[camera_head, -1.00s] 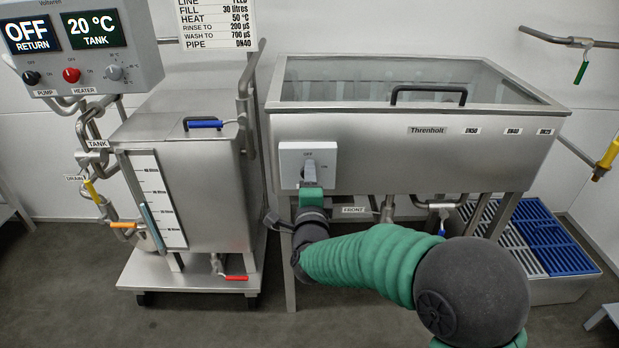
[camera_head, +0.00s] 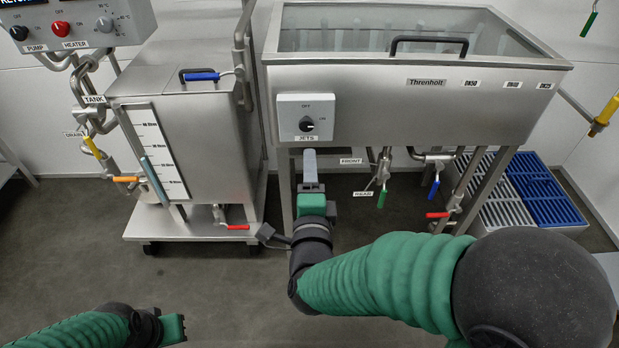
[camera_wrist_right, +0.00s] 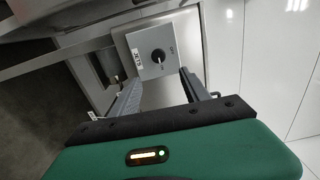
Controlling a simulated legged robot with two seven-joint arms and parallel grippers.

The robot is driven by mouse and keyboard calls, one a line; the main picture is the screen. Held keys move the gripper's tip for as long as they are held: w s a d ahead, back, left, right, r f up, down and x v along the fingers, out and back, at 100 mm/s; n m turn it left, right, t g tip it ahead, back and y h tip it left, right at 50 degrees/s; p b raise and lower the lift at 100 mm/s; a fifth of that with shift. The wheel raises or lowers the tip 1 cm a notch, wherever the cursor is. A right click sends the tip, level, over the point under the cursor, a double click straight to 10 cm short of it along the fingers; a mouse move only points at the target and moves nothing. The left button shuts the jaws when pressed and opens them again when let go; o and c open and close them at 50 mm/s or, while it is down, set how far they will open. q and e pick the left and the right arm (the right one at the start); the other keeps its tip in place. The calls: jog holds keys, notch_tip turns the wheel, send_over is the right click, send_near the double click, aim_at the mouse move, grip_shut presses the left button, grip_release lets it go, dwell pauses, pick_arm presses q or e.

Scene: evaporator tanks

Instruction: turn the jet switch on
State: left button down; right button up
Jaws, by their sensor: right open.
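The jet switch (camera_head: 306,124) is a black knob on a pale grey box on the front of the steel basin, labelled JETS, with OFF above and ON at right. Its white mark appears to point toward ON. The knob also shows in the right wrist view (camera_wrist_right: 158,56), beyond the fingertips. My right gripper (camera_head: 309,153) is below the box in the head view, clear of the knob. In the right wrist view its fingers (camera_wrist_right: 157,84) are apart with nothing between them. My left gripper (camera_head: 178,329) is low at the left, its fingers not clearly visible.
The steel basin (camera_head: 380,105) has a black handle on top and valves below. A steel tank (camera_head: 215,140) on a wheeled base stands left, under a control panel (camera_head: 70,32). Blue and grey grates (camera_head: 540,195) lie at right. The floor in front is clear.

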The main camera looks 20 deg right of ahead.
pick_arm(q)
notch_tip(320, 180, down, 4)
jog(key=shift+s+r+b, duration=0.1)
jog(key=shift+b, duration=0.8)
pick_arm(e)
jog(key=shift+s+a+f, duration=0.15)
jog(key=shift+s+f, duration=0.05)
jog(key=shift+s, duration=0.3)
jog(key=shift+s+a+f, duration=0.1)
jog(key=shift+s+f, duration=0.05)
jog(key=shift+s, duration=0.3)
